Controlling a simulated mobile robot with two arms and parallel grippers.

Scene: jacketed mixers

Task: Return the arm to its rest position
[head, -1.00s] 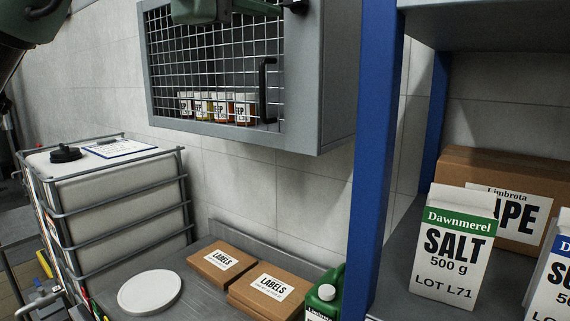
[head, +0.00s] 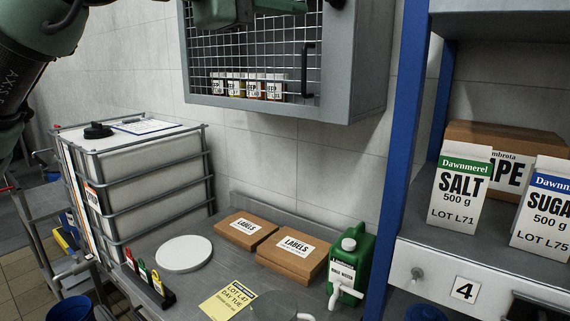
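A green-cased part of my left arm (head: 45,30) fills the upper left corner of the head view. Its dark lower section runs down the left edge. Another green and black arm part (head: 235,12) crosses the top edge in front of the mesh cabinet. No fingertips of either gripper show, so I cannot see whether they are open or hold anything.
A wall cabinet (head: 355,60) with a mesh door hangs above a bench with label boxes (head: 290,262), a white disc (head: 183,254) and a green jug (head: 352,255). A caged tank (head: 150,170) stands left. A blue-post shelf (head: 405,130) holds a salt carton (head: 459,188).

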